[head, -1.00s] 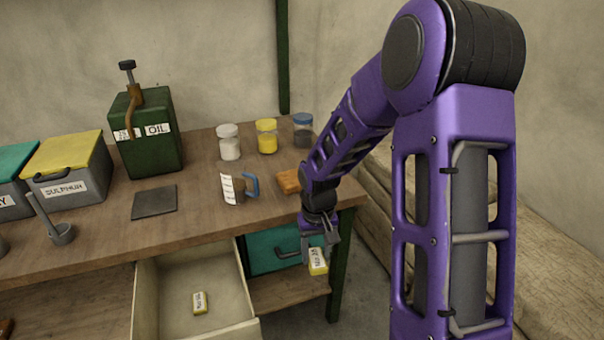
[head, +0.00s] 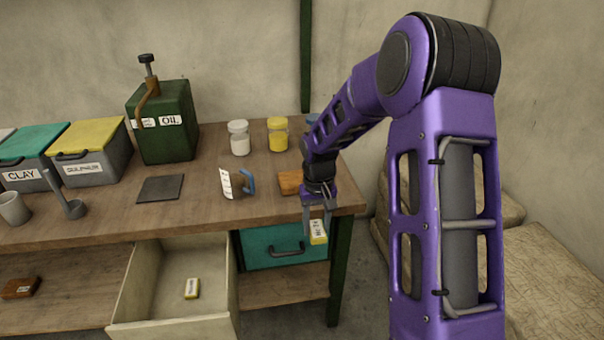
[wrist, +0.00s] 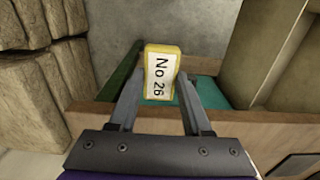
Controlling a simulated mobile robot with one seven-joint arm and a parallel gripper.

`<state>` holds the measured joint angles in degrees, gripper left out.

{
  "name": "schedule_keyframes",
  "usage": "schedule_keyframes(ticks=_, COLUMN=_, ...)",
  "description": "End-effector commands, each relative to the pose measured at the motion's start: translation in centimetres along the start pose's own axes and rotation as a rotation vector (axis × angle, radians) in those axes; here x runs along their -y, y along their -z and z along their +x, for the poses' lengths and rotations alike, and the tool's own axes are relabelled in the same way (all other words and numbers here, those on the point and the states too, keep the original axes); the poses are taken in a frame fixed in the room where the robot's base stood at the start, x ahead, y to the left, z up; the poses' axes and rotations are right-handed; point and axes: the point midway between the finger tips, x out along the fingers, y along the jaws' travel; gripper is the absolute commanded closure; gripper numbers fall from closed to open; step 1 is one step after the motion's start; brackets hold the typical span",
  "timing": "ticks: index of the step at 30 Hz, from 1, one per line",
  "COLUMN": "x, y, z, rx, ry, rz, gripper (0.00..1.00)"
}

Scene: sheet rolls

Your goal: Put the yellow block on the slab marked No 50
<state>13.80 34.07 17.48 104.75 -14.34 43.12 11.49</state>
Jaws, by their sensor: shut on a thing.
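My gripper (head: 317,222) is shut on a yellow block (head: 318,233), just in front of the bench's front edge near its right end. In the wrist view the block (wrist: 160,72) sits upright between the fingertips, its white label reading "No 26". A second yellow block (head: 192,288) with a white label lies in the open drawer; its text is too small to read. A flat dark grey slab (head: 161,188) lies on the bench left of centre. No "No 50" mark can be read anywhere.
The pale drawer (head: 231,290) stands open below the bench (head: 110,210), left of a teal drawer (head: 262,251).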

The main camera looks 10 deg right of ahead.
Motion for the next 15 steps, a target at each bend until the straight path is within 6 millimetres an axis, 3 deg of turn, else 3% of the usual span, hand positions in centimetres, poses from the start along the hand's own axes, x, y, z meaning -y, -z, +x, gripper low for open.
schedule_keyframes(ticks=1, x=0.1, y=2.3, z=-1.4, rx=-0.005, ry=0.002, rz=0.002, gripper=1.00)
schedule_keyframes(ticks=6, x=-0.1, y=8.4, z=-4.4, rx=-0.002, ry=0.002, rz=0.006, gripper=1.00)
schedule_keyframes(ticks=15, x=-0.1, y=16.3, z=-9.5, rx=0.002, ry=0.001, rz=0.006, gripper=1.00)
